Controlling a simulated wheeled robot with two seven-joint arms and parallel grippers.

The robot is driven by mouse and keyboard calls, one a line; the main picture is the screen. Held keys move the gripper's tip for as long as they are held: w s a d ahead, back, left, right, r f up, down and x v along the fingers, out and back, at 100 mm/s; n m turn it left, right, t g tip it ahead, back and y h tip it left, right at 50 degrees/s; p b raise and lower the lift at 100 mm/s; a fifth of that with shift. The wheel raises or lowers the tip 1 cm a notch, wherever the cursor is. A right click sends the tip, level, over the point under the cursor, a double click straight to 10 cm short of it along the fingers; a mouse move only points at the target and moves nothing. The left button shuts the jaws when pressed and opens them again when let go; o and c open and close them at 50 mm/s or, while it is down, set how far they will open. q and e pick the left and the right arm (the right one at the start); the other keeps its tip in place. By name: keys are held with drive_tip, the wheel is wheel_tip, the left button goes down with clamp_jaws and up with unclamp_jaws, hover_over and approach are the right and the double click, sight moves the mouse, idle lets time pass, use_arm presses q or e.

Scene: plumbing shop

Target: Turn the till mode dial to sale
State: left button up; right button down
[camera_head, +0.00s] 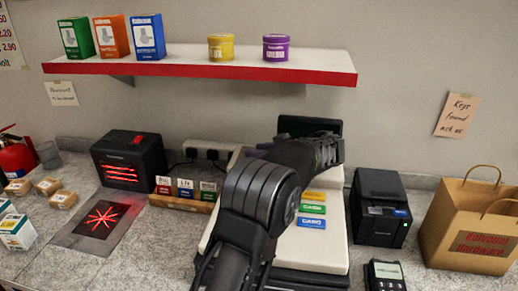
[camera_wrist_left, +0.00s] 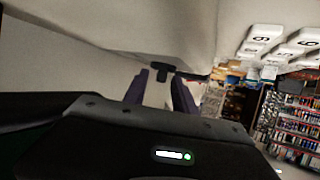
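The till (camera_head: 322,232) stands on the counter in the head view, a pale body with coloured labels and a dark display (camera_head: 310,124) at its back. My left arm lies across it and hides much of its left part. My left gripper (camera_head: 256,151) is at the till's back left, its purple fingers only partly showing. In the left wrist view its two fingers (camera_wrist_left: 160,88) stand apart. A small dark part (camera_wrist_left: 157,68), possibly the mode dial, shows at their tips against a pale surface; contact is unclear. The dial's setting cannot be read. My right gripper is not in view.
A black printer (camera_head: 378,208), a card reader (camera_head: 384,274) and a paper bag (camera_head: 466,222) stand right of the till. A card box (camera_head: 183,203) and a black scanner (camera_head: 130,160) are to its left. A red-edged shelf (camera_head: 200,68) hangs above.

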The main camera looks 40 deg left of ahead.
use_arm(q)
drive_tip(key=shift+c, duration=0.5)
clamp_jaws()
